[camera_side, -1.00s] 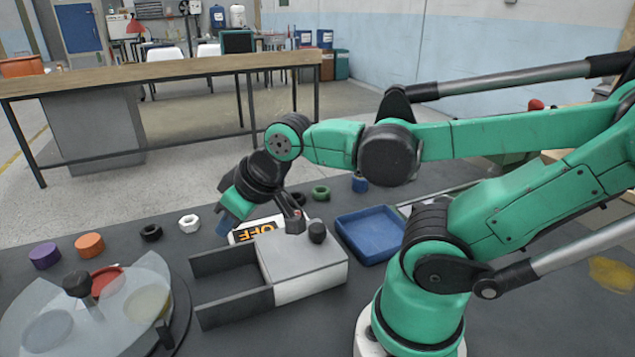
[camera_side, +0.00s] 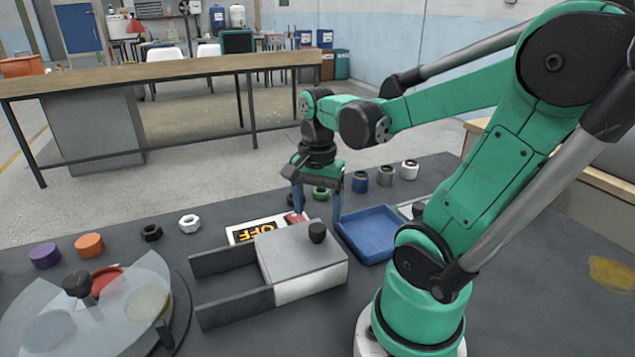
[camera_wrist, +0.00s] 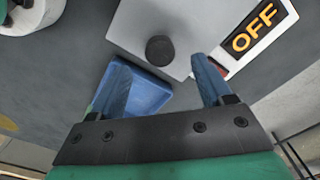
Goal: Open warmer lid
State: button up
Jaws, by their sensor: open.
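A grey box (camera_side: 302,262) stands mid-table, its flat top carrying a black knob (camera_side: 317,232). Two dark rails (camera_side: 235,302) extend from it to the left around an open space. I cannot tell for certain that this box is the warmer. My gripper (camera_side: 318,208) points down with its two blue fingers apart, just behind the knob and higher in the side view. In the wrist view the knob (camera_wrist: 160,50) lies ahead, between the lines of the fingers. Nothing is seen between the fingers, and no contact with the knob shows.
An OFF sign panel (camera_side: 268,230) lies behind the box, its red part near one finger. A blue tray (camera_side: 372,232) is to the right. A round clear-covered dish (camera_side: 120,292) is at left. Several coloured nuts and rings, such as an orange one (camera_side: 89,245), line the back.

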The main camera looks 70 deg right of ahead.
aim_at(317, 227)
jog(key=shift+f, duration=1.7)
grip_shut()
